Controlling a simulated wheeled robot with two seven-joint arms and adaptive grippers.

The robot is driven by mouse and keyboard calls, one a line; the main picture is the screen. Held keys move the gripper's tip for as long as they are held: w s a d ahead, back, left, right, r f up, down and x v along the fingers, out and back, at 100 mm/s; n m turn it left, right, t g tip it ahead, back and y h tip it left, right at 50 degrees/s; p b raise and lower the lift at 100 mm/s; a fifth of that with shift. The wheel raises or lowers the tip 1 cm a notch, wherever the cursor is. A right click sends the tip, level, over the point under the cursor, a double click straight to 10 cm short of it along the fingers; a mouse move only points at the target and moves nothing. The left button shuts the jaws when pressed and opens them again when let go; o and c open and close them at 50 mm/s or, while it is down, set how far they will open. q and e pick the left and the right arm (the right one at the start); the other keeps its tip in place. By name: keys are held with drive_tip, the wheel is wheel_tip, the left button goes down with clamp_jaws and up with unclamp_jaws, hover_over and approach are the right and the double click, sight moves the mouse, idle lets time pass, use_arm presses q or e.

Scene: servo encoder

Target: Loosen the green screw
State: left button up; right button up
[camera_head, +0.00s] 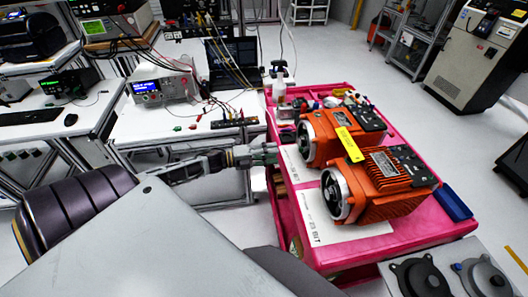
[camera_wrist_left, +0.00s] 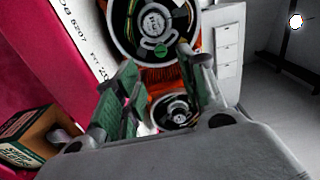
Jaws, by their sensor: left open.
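Two orange servo motors lie on the pink cart (camera_head: 345,256), the far motor (camera_head: 316,142) and the near motor (camera_head: 370,195). Their round open encoder ends face left. In the left wrist view an encoder end (camera_wrist_left: 128,32) shows at the top, with green parts inside. A small green piece (camera_wrist_left: 161,49) near its lower middle may be the green screw; it is too small to be sure. My left gripper (camera_head: 270,153) points at the motors from the left, apart from them. In the left wrist view its fingers (camera_wrist_left: 158,68) are spread and empty, below the encoder end. My right gripper is not in view.
A yellow tag (camera_head: 349,145) lies across the far motor. A white printed sheet (camera_head: 330,228) lies under the motors. A blue block (camera_head: 453,203) sits at the cart's right edge. A workbench with instruments (camera_head: 160,88) and cables stands behind my left arm. A box (camera_wrist_left: 35,135) shows at lower left.

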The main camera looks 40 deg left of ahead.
use_arm(q)
drive_tip(key=shift+v, duration=1.25)
